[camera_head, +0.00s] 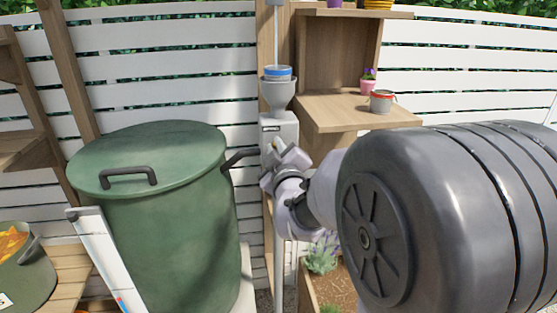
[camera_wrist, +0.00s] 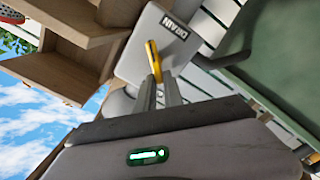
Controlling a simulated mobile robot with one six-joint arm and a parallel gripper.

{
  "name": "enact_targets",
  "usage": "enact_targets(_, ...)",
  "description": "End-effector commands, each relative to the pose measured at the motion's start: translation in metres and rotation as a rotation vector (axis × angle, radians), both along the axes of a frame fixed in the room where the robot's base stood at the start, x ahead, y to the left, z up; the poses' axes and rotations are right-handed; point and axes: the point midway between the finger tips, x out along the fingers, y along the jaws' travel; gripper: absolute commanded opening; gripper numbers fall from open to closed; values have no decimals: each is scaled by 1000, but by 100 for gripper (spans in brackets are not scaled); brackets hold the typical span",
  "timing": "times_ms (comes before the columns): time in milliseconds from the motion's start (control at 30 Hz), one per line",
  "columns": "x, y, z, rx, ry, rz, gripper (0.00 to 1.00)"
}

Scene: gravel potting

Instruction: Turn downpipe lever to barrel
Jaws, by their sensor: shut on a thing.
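In the wrist view the box (camera_wrist: 148,62) shows the word DRAIN, upside down, near one edge. The yellow lever (camera_wrist: 152,52) stands at the box's face, its tip beside the word. My gripper (camera_head: 280,160) is at the box front, its fingers (camera_wrist: 158,88) shut on the lever's near end. A dark spout (camera_head: 240,157) joins the box to the barrel, which has a closed lid.
A large dark ribbed drum (camera_head: 440,215) fills the right side, close to my arm. Wooden shelves (camera_head: 355,110) with a red-rimmed pot (camera_head: 382,101) stand behind. A planter (camera_head: 335,290) lies below. A green bucket (camera_head: 25,270) stands on slats at the left.

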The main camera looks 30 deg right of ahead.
Motion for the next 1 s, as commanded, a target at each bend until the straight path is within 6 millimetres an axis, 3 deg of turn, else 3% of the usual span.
enact_targets(600,2,6,-13,-527,147,-2,0)
enact_targets(1000,3,7,-16,-719,202,-2,0)
